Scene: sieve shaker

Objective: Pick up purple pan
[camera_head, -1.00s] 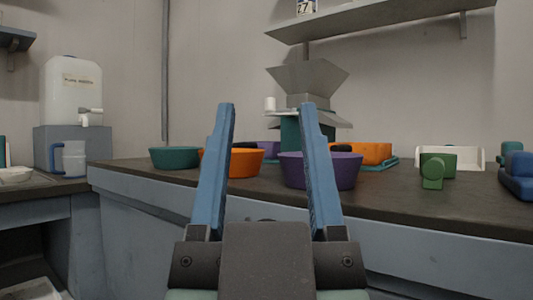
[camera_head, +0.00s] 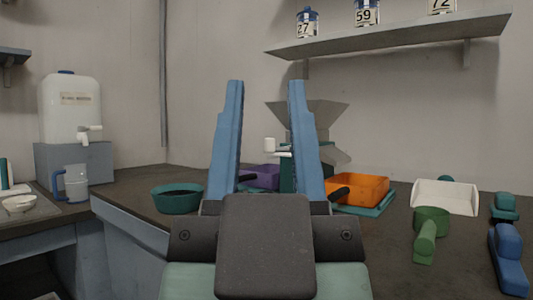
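The purple pan (camera_head: 262,175) sits on the dark worktop beyond my gripper, left of the hopper machine. It shows in part between the two blue fingers, with a black handle at its left front; the left finger and the handle cover some of it. My gripper (camera_head: 266,86) points up and forward in the foreground. Its fingers are well apart with nothing between them, and it is clear of the pan.
An orange pan (camera_head: 360,188) with a black handle lies right of the fingers. A teal bowl (camera_head: 177,199) is at left. A green scoop (camera_head: 429,232), white tray (camera_head: 445,196) and blue tool (camera_head: 508,259) lie at right. A shelf (camera_head: 390,36) overhangs the back.

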